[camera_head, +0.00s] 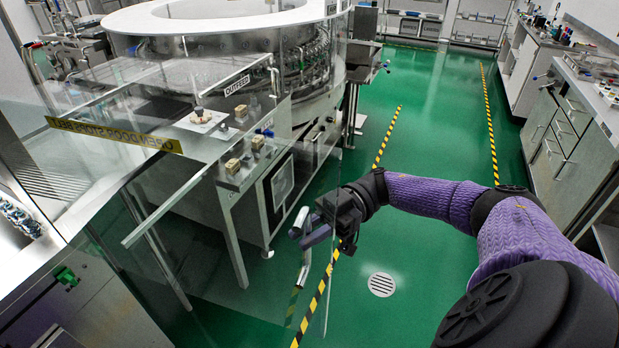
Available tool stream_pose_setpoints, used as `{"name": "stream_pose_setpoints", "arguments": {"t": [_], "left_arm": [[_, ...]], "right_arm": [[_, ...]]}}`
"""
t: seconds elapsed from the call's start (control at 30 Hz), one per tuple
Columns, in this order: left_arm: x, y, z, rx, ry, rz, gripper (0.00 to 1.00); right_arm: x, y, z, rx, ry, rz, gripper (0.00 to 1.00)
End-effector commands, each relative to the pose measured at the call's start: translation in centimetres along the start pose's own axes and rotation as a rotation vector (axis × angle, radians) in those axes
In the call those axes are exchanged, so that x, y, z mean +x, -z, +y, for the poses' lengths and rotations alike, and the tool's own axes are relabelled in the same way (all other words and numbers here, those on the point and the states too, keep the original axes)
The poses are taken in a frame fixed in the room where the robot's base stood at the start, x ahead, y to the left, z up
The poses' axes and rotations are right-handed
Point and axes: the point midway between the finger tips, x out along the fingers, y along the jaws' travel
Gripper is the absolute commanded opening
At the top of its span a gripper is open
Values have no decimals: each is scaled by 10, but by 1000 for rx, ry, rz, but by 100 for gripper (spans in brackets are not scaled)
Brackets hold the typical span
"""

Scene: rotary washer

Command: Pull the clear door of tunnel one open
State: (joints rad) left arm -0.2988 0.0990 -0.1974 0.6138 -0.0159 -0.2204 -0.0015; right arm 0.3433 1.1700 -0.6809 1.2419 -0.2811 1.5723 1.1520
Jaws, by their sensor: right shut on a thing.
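The clear door (285,300) is a tall see-through panel in front of the washer. Its right edge runs down just left of my right arm and ends low over the green floor. A metal handle (305,268) shows near that edge, with its upper part at my gripper. My right gripper (309,234) reaches in from the right and is shut on the handle; the exact contact is partly hidden by the fingers. Whether the door stands ajar I cannot tell. My left gripper is out of view.
The round washer (225,22) with an OUTFEED label stands behind the clear panels. A yellow label strip (115,136) is at the left. Green floor with yellow-black tape (388,138) is open to the right. A counter with drawers (565,130) lines the right side.

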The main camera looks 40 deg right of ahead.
Motion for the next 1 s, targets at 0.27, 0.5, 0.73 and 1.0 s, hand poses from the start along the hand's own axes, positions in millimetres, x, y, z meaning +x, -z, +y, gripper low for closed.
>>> {"name": "stream_pose_setpoints", "arguments": {"t": [0.27, 0.5, 0.73, 1.0], "left_arm": [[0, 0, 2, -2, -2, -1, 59], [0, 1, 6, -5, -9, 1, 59], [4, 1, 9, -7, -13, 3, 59], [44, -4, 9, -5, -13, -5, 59]], "right_arm": [[0, 0, 0, 0, -1, -1, 0], [0, 0, 0, -1, -1, 0, 53], [-6, -1, 1, -1, -3, -1, 53], [-69, -9, 2, -4, -9, -2, 53]]}}
